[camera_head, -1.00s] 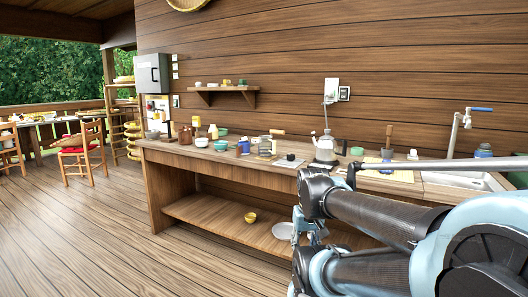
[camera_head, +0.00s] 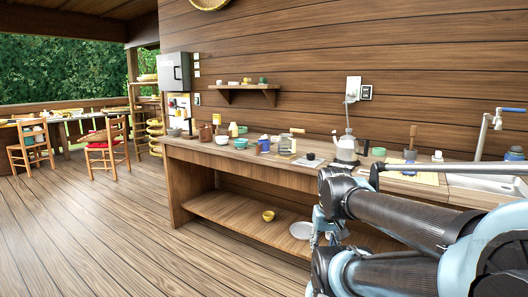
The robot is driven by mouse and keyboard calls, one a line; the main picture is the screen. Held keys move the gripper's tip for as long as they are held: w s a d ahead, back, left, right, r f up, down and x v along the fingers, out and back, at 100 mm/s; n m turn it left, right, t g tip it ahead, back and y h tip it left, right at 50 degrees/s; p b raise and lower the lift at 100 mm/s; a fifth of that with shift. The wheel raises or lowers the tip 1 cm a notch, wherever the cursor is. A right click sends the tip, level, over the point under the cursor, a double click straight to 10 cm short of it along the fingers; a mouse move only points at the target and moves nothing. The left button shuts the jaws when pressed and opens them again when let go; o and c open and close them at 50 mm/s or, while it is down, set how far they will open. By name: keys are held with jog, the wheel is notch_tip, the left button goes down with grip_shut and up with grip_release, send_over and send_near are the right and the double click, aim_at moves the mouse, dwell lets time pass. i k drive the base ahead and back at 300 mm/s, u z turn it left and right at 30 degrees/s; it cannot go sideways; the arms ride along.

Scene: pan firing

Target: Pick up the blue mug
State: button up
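A small blue mug (camera_head: 264,144) stands on the wooden counter (camera_head: 205,150), left of a glass-and-metal press or jar (camera_head: 287,146). It is small in the picture, and I cannot make out its handle. My folded arm fills the lower right, well apart from the mug. I cannot make out my gripper or its fingers in this view.
Bowls and bottles stand left of the mug; a kettle (camera_head: 346,150) stands to its right. The floor (camera_head: 100,230) before the counter is clear.

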aim_at(263, 146)
jog(key=k, duration=1.2)
jog(key=u, duration=0.7)
jog(key=i, duration=1.8)
jog(key=z, duration=0.65)
